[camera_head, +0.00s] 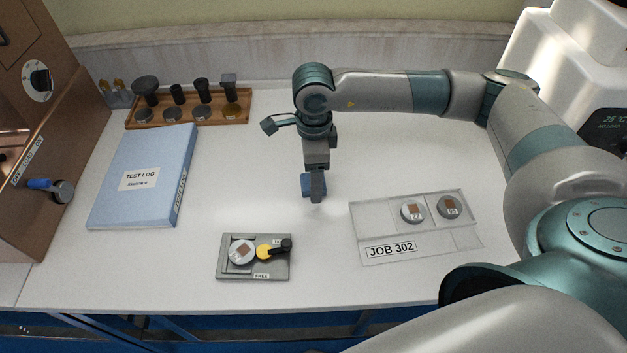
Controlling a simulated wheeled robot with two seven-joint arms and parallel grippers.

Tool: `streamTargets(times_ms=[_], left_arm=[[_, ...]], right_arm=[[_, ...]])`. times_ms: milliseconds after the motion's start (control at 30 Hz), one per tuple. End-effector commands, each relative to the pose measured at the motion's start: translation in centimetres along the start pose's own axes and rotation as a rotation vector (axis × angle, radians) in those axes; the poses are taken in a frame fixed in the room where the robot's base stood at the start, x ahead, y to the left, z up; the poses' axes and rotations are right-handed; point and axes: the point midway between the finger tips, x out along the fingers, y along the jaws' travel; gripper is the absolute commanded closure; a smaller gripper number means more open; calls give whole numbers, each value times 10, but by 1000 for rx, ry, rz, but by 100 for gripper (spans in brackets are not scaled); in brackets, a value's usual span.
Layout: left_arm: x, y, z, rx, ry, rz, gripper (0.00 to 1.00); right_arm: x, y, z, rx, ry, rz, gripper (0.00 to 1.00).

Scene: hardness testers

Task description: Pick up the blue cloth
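My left gripper is not in view.
A blue test log binder (140,178) lies at left, before a wooden rack (188,113). A grey fixture (254,273) with a round sample sits in front. A clear JOB 302 tray (378,232) with two samples lies at right. Brown and white machines flank the white table (240,190).

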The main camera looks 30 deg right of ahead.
Motion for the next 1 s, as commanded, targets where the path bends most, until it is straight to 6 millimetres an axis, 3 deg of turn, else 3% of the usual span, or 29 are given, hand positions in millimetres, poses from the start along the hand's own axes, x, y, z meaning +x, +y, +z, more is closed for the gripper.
streamTargets(times_ms=[567,733,1000], left_arm=[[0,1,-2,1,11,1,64],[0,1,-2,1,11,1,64],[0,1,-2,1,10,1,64]], right_arm=[[7,0,0,-1,-1,-1,34],[7,0,0,0,-1,-1,75],[6,0,0,0,-1,-1,78]])
